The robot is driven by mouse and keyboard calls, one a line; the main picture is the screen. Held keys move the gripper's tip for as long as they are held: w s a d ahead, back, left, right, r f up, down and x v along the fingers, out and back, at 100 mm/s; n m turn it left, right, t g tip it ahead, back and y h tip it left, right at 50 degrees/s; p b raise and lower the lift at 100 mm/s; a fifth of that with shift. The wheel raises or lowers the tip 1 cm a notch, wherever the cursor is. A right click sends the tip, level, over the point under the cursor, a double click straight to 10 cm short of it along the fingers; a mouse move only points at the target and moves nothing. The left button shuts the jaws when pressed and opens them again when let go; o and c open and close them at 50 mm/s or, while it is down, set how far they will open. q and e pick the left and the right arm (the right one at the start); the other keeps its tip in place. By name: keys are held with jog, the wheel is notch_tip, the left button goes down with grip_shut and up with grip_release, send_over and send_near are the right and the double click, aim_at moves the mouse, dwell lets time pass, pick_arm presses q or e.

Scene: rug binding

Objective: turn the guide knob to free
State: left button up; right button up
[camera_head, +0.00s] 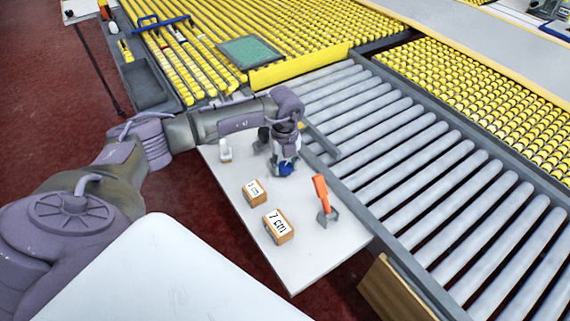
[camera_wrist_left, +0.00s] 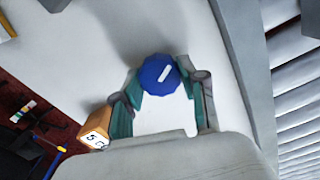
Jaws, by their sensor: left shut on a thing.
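The guide knob (camera_wrist_left: 158,75) is blue with a white pointer line on its face. In the left wrist view it sits between the fingertips of my left gripper (camera_wrist_left: 160,88), which is shut on it. In the head view my left gripper (camera_head: 284,167) reaches down over the white table, and only a bit of the blue knob (camera_head: 287,168) shows under it. The white line on the knob runs slanted in the wrist view. No labels for the knob's positions can be read. My right gripper is in neither view.
On the white table (camera_head: 300,265) stand a block marked "7 cm" (camera_head: 278,227), a smaller marked block (camera_head: 254,192), an orange-handled tool (camera_head: 321,190) and a small white item (camera_head: 225,150). A grey roller conveyor (camera_head: 420,170) borders the table on the right.

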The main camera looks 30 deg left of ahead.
pick_arm(q)
jog(key=m+b, duration=0.2)
jog(key=m, duration=0.3)
jog(key=shift+f+b, duration=0.1)
jog(key=shift+b, duration=0.25)
jog(key=m+b, duration=0.3)
jog(key=m, duration=0.3)
jog(key=m+b, duration=0.3)
jog(key=m, duration=0.4)
jog(key=m+b, duration=0.2)
jog(key=m, duration=0.3)
jog(key=shift+m+b, duration=0.3)
jog(key=shift+b, duration=0.05)
jog(key=o, duration=1.1)
jog(key=shift+o, duration=0.2)
